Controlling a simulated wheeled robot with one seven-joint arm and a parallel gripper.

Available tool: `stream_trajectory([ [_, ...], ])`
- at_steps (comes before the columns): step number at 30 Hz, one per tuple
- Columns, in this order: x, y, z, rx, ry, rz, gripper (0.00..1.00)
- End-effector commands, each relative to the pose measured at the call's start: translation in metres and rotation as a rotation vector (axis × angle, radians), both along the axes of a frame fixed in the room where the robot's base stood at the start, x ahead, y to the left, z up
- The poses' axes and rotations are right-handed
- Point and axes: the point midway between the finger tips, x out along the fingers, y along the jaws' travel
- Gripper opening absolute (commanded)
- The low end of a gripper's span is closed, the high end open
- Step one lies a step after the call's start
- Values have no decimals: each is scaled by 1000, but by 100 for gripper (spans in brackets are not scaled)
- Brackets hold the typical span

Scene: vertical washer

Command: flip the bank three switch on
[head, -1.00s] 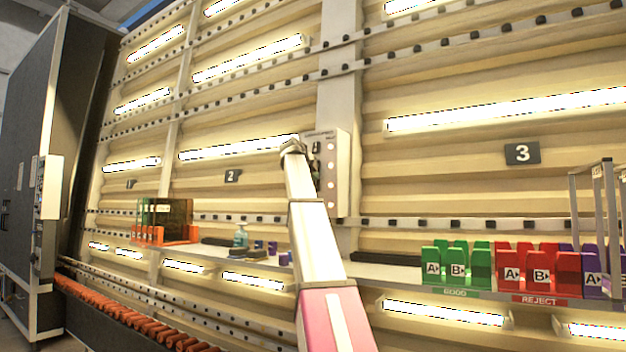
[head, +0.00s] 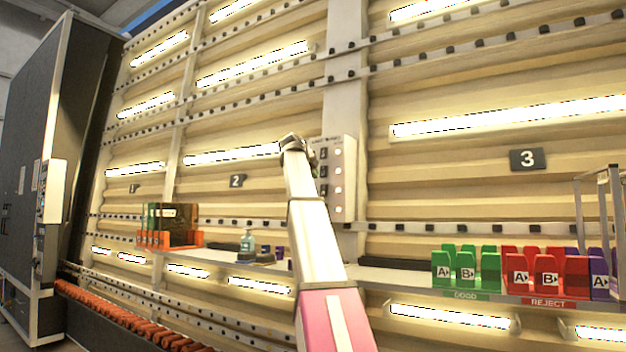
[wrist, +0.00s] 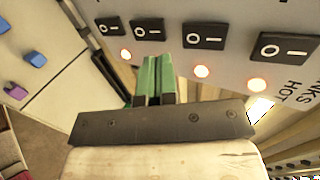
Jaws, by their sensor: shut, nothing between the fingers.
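A pale switch panel (head: 341,195) is mounted on the upright post. The wrist view shows its face (wrist: 240,20) with several black rocker switches in a row, marked O and I. One rocker (wrist: 204,37) is just right of my fingers, another (wrist: 148,29) just beyond their tips. Which one is bank three cannot be read. Round lamps glow beside the rockers, such as one lamp (wrist: 202,71); my fingers hide part of that row. My gripper (wrist: 155,62) has green fingers, shut and empty, pointing at the panel; contact cannot be told. It is also at the panel's upper left in the head view (head: 312,150).
A shelf (head: 400,275) below the panel holds green bins (head: 465,268) and red bins (head: 545,270) at right. Orange-based holders (head: 170,240) and a bottle (head: 247,241) are at left. A number 3 sign (head: 527,158) hangs on the lit wall at right.

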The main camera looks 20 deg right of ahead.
Motion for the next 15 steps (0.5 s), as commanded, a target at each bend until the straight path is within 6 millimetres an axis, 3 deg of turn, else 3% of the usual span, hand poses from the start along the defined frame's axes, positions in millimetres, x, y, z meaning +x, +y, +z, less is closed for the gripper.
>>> stream_trajectory([
  [15,-36,45,54,-1,1,-2,0],
])
